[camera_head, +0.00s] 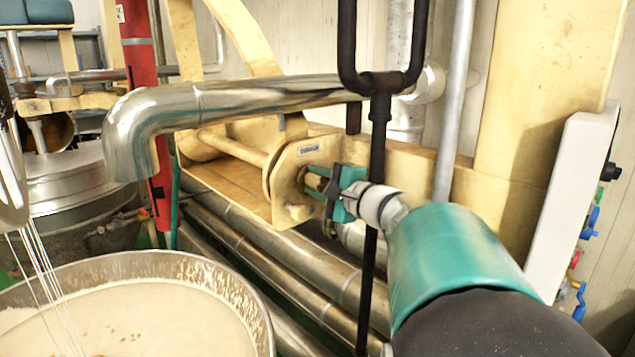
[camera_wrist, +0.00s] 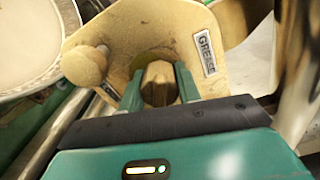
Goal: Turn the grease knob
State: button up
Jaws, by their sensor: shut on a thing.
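The grease knob (camera_wrist: 159,84) is a wooden-coloured faceted knob in front of a cream plate with a "GREASE" label (camera_wrist: 205,52). My gripper (camera_wrist: 160,88) has its two green fingers on either side of the knob, shut on it. In the head view, my gripper (camera_head: 322,185) reaches in from the right to the cream bracket plate (camera_head: 290,165). Its fingers partly hide the knob there.
A black vertical pipe (camera_head: 378,150) passes close beside my gripper. A shiny elbow pipe (camera_head: 230,98) runs above the bracket. A large bowl of pale mix (camera_head: 140,255) stands at lower left. A round cream knob (camera_wrist: 84,65) sits left of the grease knob. A white panel with coloured valves (camera_head: 575,200) is at right.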

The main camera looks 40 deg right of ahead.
dwell(0.5)
jog(key=o, duration=1)
jog(key=shift+c, duration=0.2)
jog(key=shift+s, duration=0.1)
jog(key=s, duration=1.3)
jog(key=shift+s+d, duration=0.2)
jog(key=shift+s, duration=0.15)
